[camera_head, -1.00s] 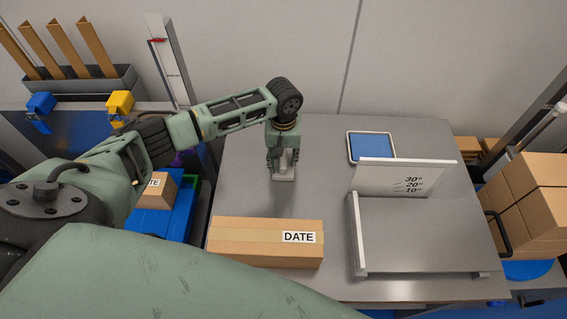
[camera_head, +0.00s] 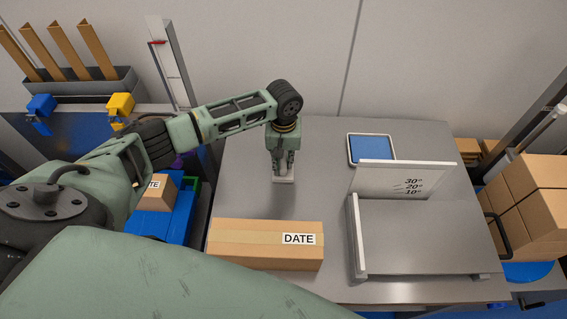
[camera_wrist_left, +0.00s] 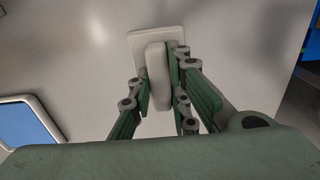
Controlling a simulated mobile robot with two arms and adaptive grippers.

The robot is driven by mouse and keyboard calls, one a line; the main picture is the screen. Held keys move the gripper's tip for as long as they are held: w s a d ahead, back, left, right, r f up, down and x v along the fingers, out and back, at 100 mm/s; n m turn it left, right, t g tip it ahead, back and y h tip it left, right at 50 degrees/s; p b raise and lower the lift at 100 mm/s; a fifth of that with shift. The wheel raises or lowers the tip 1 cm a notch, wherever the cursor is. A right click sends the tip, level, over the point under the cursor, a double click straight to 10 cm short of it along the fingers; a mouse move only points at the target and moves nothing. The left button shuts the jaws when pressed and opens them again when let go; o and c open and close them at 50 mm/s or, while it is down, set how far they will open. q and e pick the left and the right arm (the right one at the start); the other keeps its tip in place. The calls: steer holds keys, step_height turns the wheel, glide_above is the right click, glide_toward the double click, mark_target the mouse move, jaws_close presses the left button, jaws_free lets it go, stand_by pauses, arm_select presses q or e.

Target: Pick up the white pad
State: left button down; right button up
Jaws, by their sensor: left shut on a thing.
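The white pad (camera_head: 284,180) is on the grey table, toward its back left. It has a flat rectangular base and a raised grip bar, which shows in the left wrist view (camera_wrist_left: 156,75). My left gripper (camera_head: 283,165) comes down over it from above and is shut on the grip bar, one finger on each side. In the left wrist view its fingers (camera_wrist_left: 160,92) close around the bar. I cannot tell whether the base touches the table. My right gripper is not in view.
A cardboard box marked DATE (camera_head: 265,245) lies in front of the pad. A blue pad in a white tray (camera_head: 371,148) is at the back right. An angled metal stand (camera_head: 430,235) with degree marks fills the table's right. The table between the pad and the stand is clear.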

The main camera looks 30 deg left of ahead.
mark_target(286, 160)
arm_select(q)
steer(key=shift+r, duration=0.15)
steer(key=r, duration=0.4)
steer(key=shift+w+d+r+b, duration=0.1)
steer(key=shift+w+d+b, duration=0.1)
steer(key=shift+d+b, duration=0.15)
steer(key=w+d+r+b, duration=0.1)
steer(key=w+d+r, duration=0.3)
steer(key=d, duration=0.6)
step_height(286, 160, up, 3)
steer(key=shift+w+f+b, duration=0.15)
steer(key=shift+f+b, duration=0.05)
steer(key=shift+b, duration=0.1)
steer(key=c, duration=2.2)
jaws_free()
jaws_close()
